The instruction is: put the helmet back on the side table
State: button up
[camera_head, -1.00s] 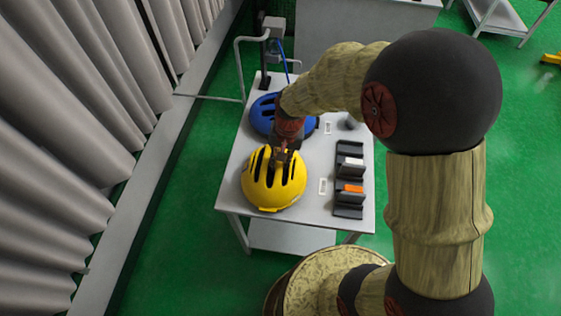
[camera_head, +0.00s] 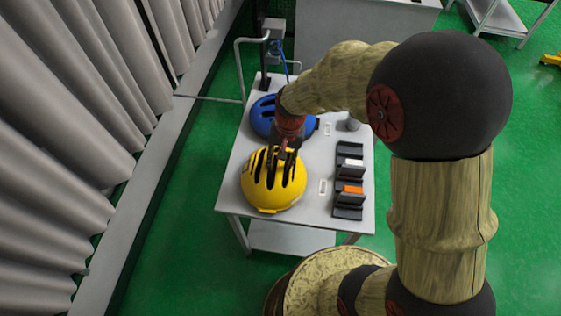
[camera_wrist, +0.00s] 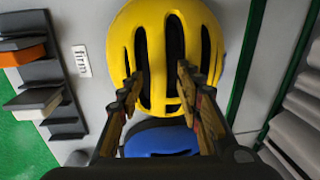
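The yellow helmet (camera_head: 268,196) rests on the near left part of the side table (camera_head: 312,160), dome up with dark vent slots. My gripper (camera_head: 281,158) is at the far upper part of this helmet, pointing down. In the wrist view, the two fingers of my gripper (camera_wrist: 157,92) are spread apart, with the yellow helmet (camera_wrist: 192,40) showing between and beyond them. The fingertips overlap the helmet's vented edge; whether they touch it is not clear. A blue helmet (camera_head: 262,113) lies farther back, partly hidden by my arm, and also shows in the wrist view (camera_wrist: 160,142).
A dark slotted rack (camera_head: 348,205) with an orange block (camera_head: 352,188) and a white block stands at the table's right side. A small white label (camera_head: 323,187) lies between helmet and rack. A grey post (camera_head: 265,55) rises behind the table. Grey curtains (camera_head: 70,130) hang at left.

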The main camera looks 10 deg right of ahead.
jog(key=s+d+r+n+t+p, duration=0.1)
jog(key=s+d+r, duration=0.15)
jog(key=r, duration=0.75)
jog(key=s+d+r+n+t+p, duration=0.15)
jog(key=s+r, duration=0.25)
jog(key=r, duration=0.7)
jog(key=s+d+r+n+t, duration=0.1)
jog(key=s+r, duration=0.2)
jog(key=s, duration=0.2)
jog(key=s+d+r+t+h, duration=0.1)
jog(key=s+d+r, duration=0.1)
jog(key=s, duration=0.3)
jog(key=shift+s+d+r+n+t, duration=0.25)
jog(key=shift+r+n+t, duration=0.1)
jog(key=shift+r, duration=0.3)
jog(key=shift+f+b, duration=0.7)
jog(key=shift+b, duration=0.2)
